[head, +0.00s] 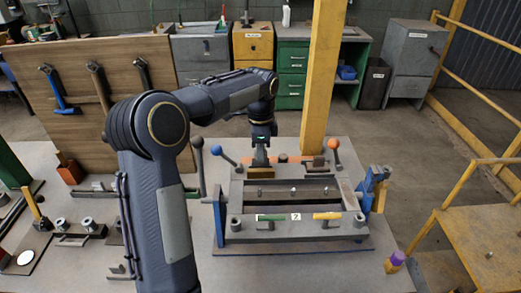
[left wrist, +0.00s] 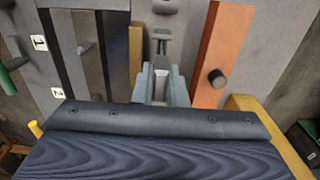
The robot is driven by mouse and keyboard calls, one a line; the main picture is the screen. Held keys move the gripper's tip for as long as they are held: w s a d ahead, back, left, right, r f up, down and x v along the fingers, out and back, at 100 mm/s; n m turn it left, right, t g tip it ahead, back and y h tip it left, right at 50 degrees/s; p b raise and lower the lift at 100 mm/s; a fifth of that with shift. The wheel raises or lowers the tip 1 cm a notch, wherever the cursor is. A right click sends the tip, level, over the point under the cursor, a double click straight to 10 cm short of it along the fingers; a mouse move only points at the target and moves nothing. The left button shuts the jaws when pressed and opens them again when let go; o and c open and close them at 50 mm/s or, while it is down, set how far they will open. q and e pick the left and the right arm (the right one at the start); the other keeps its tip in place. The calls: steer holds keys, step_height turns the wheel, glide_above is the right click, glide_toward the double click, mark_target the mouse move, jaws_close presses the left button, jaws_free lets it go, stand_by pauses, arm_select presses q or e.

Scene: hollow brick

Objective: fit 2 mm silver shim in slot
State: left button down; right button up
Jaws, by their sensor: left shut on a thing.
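My left gripper (head: 260,158) reaches down at the back of the grey fixture (head: 240,226), near its back left. In the left wrist view the gripper's fingers (left wrist: 161,88) are shut on a narrow silver piece, which looks like the silver shim (left wrist: 160,66). Only a small part of the shim shows; the fingers and wrist hide the rest. I cannot tell whether it touches the fixture. The fixture has a long dark opening in its middle. Number labels 1 (left wrist: 38,43) and 2 (left wrist: 57,93) show beside dark slots in the left wrist view.
An orange strip (left wrist: 215,50) lies right of the fingers. Green (head: 270,217) and yellow (head: 327,215) pieces lie on the fixture's front. Blue-knobbed (head: 216,150) and orange-knobbed (head: 333,144) levers flank it. A yellow post (head: 321,80) stands behind.

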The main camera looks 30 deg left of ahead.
arm_select(q)
steer(key=shift+f, duration=0.45)
stand_by(0.3)
steer(key=c, duration=1.4)
jaws_free()
steer(key=shift+o, duration=0.2)
steer(key=shift+r, duration=0.1)
step_height(320, 180, up, 8)
steer(key=shift+f, duration=0.25)
steer(key=shift+s+r, duration=0.1)
